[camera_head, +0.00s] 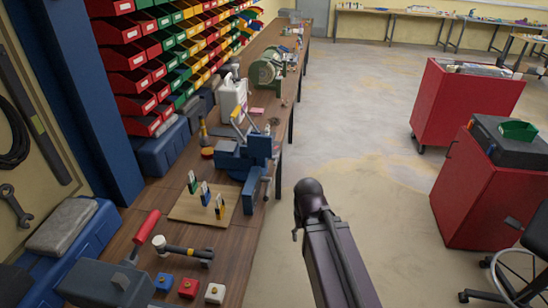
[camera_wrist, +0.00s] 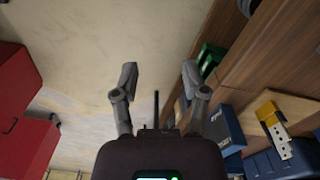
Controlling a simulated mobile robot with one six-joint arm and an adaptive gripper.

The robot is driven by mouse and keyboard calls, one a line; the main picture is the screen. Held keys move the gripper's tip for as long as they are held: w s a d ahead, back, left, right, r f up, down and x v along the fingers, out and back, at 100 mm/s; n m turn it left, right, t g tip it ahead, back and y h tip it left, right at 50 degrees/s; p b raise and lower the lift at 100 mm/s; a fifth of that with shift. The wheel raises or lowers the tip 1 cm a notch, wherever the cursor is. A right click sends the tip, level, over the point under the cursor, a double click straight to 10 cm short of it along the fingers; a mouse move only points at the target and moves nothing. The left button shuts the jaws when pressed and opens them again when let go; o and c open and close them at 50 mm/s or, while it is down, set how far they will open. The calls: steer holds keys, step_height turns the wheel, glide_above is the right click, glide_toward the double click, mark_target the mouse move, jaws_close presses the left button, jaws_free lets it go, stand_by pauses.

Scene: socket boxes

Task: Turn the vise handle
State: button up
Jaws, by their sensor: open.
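The blue vise (camera_head: 240,160) is fixed at the right edge of the wooden workbench in the head view. Its grey handle (camera_head: 267,187) hangs at its front, beyond the bench edge. In the wrist view the blue vise (camera_wrist: 222,127) shows right of my gripper. My gripper (camera_wrist: 160,76) is open, its two fingers spread apart with nothing held. A thin dark upright rod (camera_wrist: 157,106), which looks like the vise handle, shows between the fingers; I cannot tell how far away it is. In the head view my arm is right of the vise, with the fingertips not clearly visible.
A green grinder (camera_head: 267,70) stands farther back. Red cabinets (camera_head: 466,103) stand right. The floor (camera_head: 355,120) between is clear.

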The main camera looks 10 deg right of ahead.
steer(key=shift+a, duration=0.2)
steer(key=shift+o, duration=1)
steer(key=shift+w+a+f, duration=0.1)
steer(key=shift+w+f, duration=0.15)
steer(key=shift+w, duration=0.15)
steer(key=w+f+m+y+b, duration=0.2)
steer(key=w+y+b, duration=0.15)
steer(key=w, duration=0.35)
steer(key=w+f+m+t+y+b, duration=0.1)
steer(key=w+f+m+y+b, duration=0.15)
steer(key=w+b, duration=0.4)
steer(key=w+f+m+y+b, duration=0.2)
steer(key=w+f+y+b, duration=0.1)
steer(key=w, duration=0.6)
steer(key=w+d+r+m+t+y+b, duration=0.1)
steer(key=w+d+y+b, duration=0.3)
steer(key=w, duration=0.5)
steer(key=w+d+r+m+t+y+b, duration=0.2)
steer(key=w+d+m+t+y+b, duration=0.1)
steer(key=w+d+b, duration=0.3)
steer(key=w+d+m+y, duration=0.1)
steer(key=w+d, duration=0.1)
steer(key=w, duration=0.1)
steer(key=shift+w+d+r, duration=0.15)
steer(key=shift+d+r, duration=0.05)
steer(key=shift+d, duration=0.1)
steer(key=shift+a, duration=0.1)
